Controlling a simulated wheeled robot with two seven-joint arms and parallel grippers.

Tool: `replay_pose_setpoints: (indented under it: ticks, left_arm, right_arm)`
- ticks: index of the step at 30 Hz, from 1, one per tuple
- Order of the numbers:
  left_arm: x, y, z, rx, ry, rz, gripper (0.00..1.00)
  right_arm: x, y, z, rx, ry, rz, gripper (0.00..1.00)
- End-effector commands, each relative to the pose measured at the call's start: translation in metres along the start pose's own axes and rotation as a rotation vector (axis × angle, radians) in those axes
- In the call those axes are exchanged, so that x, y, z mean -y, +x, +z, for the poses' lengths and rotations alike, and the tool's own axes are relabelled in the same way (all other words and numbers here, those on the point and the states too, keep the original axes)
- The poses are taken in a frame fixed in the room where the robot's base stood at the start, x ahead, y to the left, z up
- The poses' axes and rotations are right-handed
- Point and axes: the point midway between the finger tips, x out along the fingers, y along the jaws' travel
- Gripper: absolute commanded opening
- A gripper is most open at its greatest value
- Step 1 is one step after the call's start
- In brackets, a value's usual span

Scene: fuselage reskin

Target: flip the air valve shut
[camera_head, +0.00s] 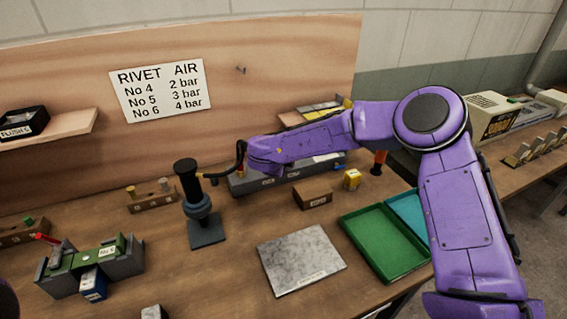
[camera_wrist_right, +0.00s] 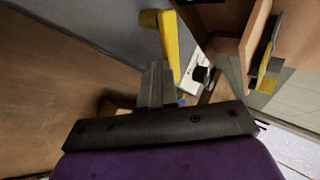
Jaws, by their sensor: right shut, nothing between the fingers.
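A yellow bar (camera_wrist_right: 168,45), which looks like the air valve's lever, stands out from a grey surface in the right wrist view, just beyond my fingertips. I cannot tell whether they touch it. My right gripper (camera_wrist_right: 155,85) is shut and empty. In the head view my right arm reaches across the bench to the back, and its wrist hides the gripper and the lever. A long grey box (camera_head: 240,185) lies beneath that wrist, with a black hose (camera_head: 240,152) beside it. My left gripper is out of view; only a purple bit of my arm shows at the lower left.
A black stand tool (camera_head: 188,180) stands left of my right wrist. A grey fixture (camera_head: 125,262) stands at the left. A pressure sign (camera_head: 160,90) hangs behind.

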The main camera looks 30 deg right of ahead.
Motion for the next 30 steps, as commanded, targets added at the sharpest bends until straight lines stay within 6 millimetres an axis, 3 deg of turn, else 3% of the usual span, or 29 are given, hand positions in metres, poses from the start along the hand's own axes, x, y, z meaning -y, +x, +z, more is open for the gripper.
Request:
replay_pose_setpoints:
  ticks: [11,30]
  left_arm:
    - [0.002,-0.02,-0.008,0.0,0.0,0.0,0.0]
    - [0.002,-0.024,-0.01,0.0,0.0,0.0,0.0]
  right_arm:
    - [0.017,0.014,-0.015,0.255,-0.234,0.002,0.0]
    - [0.017,0.019,-0.004,0.25,-0.235,-0.001,0.0]
